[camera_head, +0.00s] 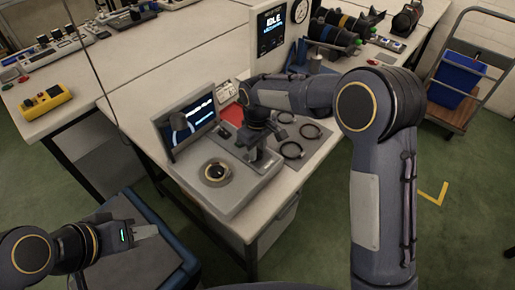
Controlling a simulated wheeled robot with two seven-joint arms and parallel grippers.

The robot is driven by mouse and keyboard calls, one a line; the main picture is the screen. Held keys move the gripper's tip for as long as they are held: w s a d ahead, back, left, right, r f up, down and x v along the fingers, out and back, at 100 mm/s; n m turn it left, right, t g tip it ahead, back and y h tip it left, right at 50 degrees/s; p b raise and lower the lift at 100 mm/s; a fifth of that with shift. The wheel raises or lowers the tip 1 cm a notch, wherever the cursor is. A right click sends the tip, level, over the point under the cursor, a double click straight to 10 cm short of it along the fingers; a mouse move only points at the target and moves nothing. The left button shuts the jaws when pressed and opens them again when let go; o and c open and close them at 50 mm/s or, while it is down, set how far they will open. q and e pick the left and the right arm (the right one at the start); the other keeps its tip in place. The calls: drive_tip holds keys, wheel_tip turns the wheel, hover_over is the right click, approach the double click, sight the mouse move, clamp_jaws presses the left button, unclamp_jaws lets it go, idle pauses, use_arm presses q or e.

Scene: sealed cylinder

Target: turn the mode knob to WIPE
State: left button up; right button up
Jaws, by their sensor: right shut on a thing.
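A grey console (240,196) stands at the table's front edge, with a tilted lit screen (190,122) at its back left. A round dial with a dark knob (215,172) sits on its top, uncovered; I cannot read any markings on it. My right gripper (262,163) points down onto the console's right part, right of that dial. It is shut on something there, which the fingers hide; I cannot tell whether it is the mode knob. My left gripper (147,231) is at the lower left, away from the console, its jaw gap unclear.
A wall display (271,30) reads IDLE. Dark rings (292,150) lie on a grey mat right of the console, with a red item (233,114) behind. A yellow box (45,102) stands far left. A trolley with a blue bin (457,75) is at the right.

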sight(258, 152)
drive_tip(key=shift+m, duration=0.7)
drive_tip(key=o, duration=1)
drive_tip(key=shift+r, duration=0.1)
wheel_tip(258, 152, up, 8)
drive_tip(key=shift+f, duration=0.15)
